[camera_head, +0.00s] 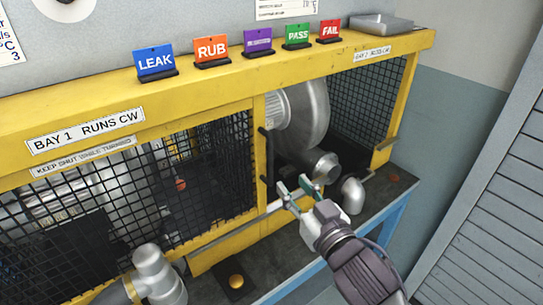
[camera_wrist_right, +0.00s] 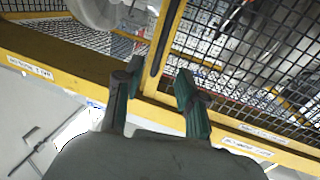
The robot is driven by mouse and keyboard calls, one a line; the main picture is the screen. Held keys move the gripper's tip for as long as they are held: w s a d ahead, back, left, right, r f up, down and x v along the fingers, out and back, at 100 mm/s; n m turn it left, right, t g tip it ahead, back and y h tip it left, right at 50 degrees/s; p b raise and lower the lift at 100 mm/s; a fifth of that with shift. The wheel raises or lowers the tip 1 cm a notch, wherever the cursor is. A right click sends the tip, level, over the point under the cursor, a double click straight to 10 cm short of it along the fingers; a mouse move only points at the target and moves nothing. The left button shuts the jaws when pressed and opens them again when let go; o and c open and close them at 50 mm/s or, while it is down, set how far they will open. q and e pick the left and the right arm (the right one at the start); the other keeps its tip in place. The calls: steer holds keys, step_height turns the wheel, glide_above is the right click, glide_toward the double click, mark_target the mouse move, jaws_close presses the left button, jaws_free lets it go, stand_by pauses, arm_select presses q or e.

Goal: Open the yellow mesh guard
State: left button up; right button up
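The yellow mesh guard (camera_head: 185,165) covers the front of bay 1, with black mesh in a yellow frame. It appears shut. A black vertical bar handle (camera_head: 265,157) stands at its right edge. My right gripper (camera_head: 293,186) is open and empty, below and to the right of the handle. In the right wrist view its two dark green fingers (camera_wrist_right: 160,90) are spread apart. The yellow frame and dark handle (camera_wrist_right: 163,42) show beyond the gap between them, apart from the fingers. My left gripper is in neither view.
Bay 2 on the right shows a grey blower (camera_head: 308,110) in an open front. A grey pipe elbow (camera_head: 353,195) stands right of my gripper, another (camera_head: 157,275) at lower left. Coloured signs, including LEAK (camera_head: 155,62), stand on the top beam. A grey shutter (camera_head: 490,220) is at right.

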mark_target(272, 160)
steer(key=p+x, duration=0.2)
steer(key=x, duration=0.8)
steer(key=shift+a, duration=0.1)
steer(key=shift+x, duration=0.8)
steer(key=shift+c, duration=0.2)
jaws_close()
